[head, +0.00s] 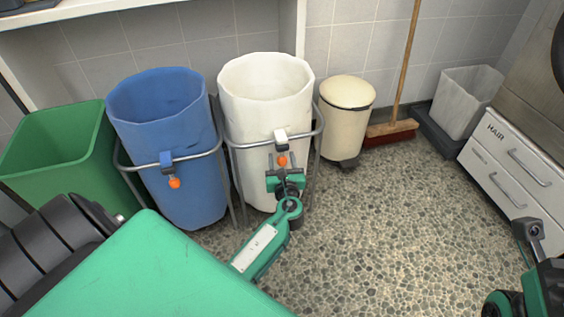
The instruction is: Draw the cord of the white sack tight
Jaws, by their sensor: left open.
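The white sack (262,95) stands open-mouthed and upright in a grey metal hoop frame, left of centre. The cord itself is too small to make out.
A blue sack (165,115) with its own orange ball (174,183) stands close on the left, beside a green bin (50,155). A cream bin (346,105), a broom (391,131) and a pale bin (466,100) stand on the right. White drawers (510,175) are far right. The middle floor is clear.

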